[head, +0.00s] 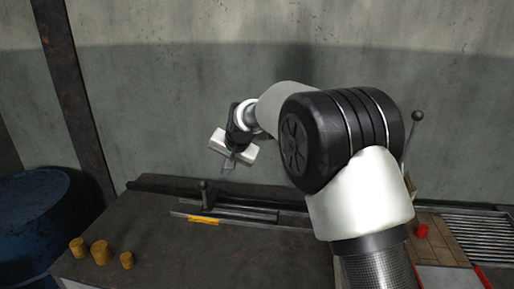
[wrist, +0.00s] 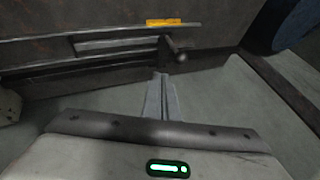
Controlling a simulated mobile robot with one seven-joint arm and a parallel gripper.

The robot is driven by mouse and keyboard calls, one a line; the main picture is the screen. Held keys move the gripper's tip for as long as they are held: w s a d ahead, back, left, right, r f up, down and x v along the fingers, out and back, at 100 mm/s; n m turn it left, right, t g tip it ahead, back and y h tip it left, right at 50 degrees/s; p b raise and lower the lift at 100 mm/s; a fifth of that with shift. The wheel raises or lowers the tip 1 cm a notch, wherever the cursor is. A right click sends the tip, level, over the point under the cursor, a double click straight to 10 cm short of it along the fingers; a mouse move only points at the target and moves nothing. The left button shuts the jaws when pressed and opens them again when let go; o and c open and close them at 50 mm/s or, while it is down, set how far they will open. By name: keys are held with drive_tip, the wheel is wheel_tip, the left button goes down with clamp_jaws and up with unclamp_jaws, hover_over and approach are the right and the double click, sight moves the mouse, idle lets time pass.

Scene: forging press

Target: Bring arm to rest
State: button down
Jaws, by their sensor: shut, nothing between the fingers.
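My arm rises from the lower right of the head view and bends over to the left. My gripper (head: 228,165) hangs above the back part of the dark bench (head: 190,258), in front of the grey wall. In the wrist view my gripper (wrist: 162,80) shows with its two fingers together and nothing between them. It touches nothing that I can see.
A lever with a dark knob (head: 203,186) stands on the bench near a yellow strip (head: 204,220). Several tan cylinders (head: 100,251) stand at the front left. A blue drum (head: 40,215) is at the left. A red button (head: 422,231) and a slatted grate (head: 480,238) are at the right.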

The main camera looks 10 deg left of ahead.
drive_tip(key=s+d+r+h, duration=0.1)
drive_tip(key=s+d+r, duration=0.65)
drive_tip(key=d, duration=0.45)
drive_tip(key=s+d+r+h, duration=0.1)
drive_tip(key=s+d+r, duration=0.6)
drive_tip(key=d, duration=0.4)
drive_tip(key=s+d+f, duration=0.1)
drive_tip(key=s+d, duration=0.3)
drive_tip(key=s, duration=0.3)
drive_tip(key=s+d+f+h+p, duration=0.1)
drive_tip(key=s+d, duration=0.3)
drive_tip(key=s, duration=0.4)
drive_tip(key=s+d+f+n+h, duration=0.1)
drive_tip(key=s+d+f, duration=0.1)
drive_tip(key=s+d, duration=0.3)
drive_tip(key=s, duration=0.2)
drive_tip(key=shift+s+f, duration=0.3)
drive_tip(key=shift+f, duration=0.1)
